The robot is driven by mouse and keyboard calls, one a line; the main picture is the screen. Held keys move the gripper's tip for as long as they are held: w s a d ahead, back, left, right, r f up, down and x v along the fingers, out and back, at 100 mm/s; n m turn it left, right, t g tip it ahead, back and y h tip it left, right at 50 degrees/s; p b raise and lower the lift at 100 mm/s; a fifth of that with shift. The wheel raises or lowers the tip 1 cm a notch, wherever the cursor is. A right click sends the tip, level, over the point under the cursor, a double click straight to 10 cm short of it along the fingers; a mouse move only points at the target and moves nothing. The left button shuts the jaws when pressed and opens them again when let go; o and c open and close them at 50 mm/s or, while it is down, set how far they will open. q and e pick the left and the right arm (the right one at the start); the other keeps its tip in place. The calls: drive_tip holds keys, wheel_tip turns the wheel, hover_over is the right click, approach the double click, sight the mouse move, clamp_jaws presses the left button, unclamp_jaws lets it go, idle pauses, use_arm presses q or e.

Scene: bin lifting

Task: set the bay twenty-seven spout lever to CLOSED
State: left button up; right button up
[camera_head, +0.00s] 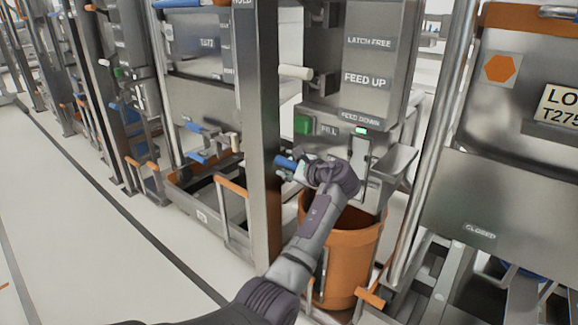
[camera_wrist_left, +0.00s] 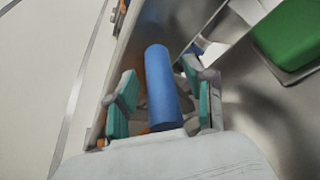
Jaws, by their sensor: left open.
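The blue lever handle (camera_head: 286,162) is at the front of the bay with the FILL panel, just left of my left gripper (camera_head: 300,170). In the left wrist view the blue handle (camera_wrist_left: 160,88) stands between the teal finger pads of my left gripper (camera_wrist_left: 166,95). The pads are apart, with a visible gap on each side of the handle. The lever's base and any position label of its own are hidden by the gripper and arm. A CLOSED label (camera_head: 480,231) shows on the steel panel at the right. My right gripper is not in view.
A green button (camera_head: 303,124) sits beside the FILL label; a green block (camera_wrist_left: 290,38) shows in the wrist view. A white-tipped lever (camera_head: 296,72) is above. An orange bin (camera_head: 350,245) stands below my forearm. A steel post (camera_head: 262,150) is close on the left. The left aisle floor is clear.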

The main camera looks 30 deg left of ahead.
use_arm(q)
clamp_jaws()
